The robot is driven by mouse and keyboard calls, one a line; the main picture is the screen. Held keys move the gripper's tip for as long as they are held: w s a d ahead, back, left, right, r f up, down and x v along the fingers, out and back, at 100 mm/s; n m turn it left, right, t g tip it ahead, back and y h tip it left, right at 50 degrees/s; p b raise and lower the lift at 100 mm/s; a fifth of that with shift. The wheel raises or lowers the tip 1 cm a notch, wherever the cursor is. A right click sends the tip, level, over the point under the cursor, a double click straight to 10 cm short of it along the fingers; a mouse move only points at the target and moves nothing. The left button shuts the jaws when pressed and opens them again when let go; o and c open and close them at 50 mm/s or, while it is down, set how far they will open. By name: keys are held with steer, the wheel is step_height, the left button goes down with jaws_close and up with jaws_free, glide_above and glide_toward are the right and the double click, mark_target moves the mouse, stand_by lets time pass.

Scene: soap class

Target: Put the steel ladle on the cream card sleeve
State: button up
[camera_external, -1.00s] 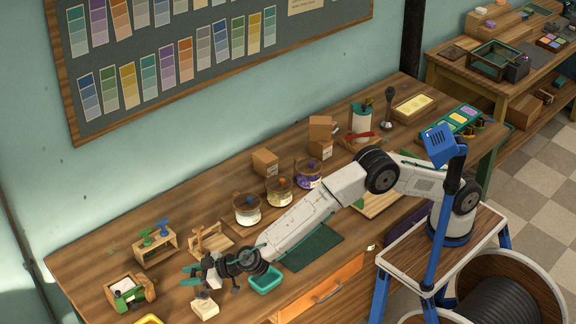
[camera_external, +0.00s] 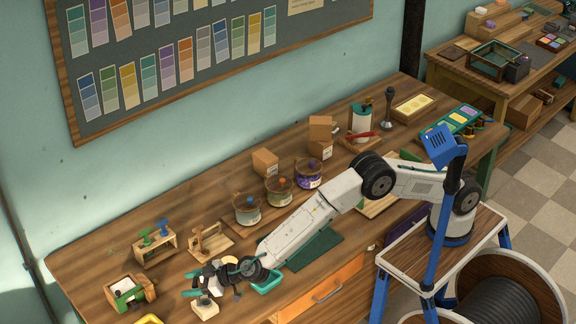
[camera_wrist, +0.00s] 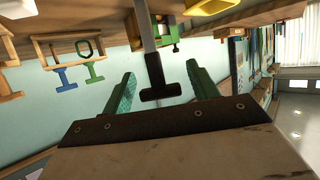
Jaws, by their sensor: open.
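A grey metal shaft with a black T-shaped grip (camera_wrist: 158,86), which looks like the steel ladle, stands between my fingers in the wrist view; its far end is out of that frame. My gripper (camera_external: 190,284) is low over the left front of the bench. Its teal fingers (camera_wrist: 162,88) are spread, with gaps on both sides of the black grip. A small cream block (camera_external: 205,309), probably the cream card sleeve, lies just under my gripper at the bench's front. My gripper partly hides what is above the block, so I cannot tell whether the ladle touches it.
A rack with blue and green handles (camera_external: 154,243) and a green-and-wood device (camera_external: 130,294) stand to the left. A wooden stand (camera_external: 212,243) is behind my gripper. A teal tray (camera_external: 267,282) is under my forearm. Jars (camera_external: 247,210) stand behind. A yellow tray (camera_external: 150,320) is at the front edge.

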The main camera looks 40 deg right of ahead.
steer(key=v, duration=1.2)
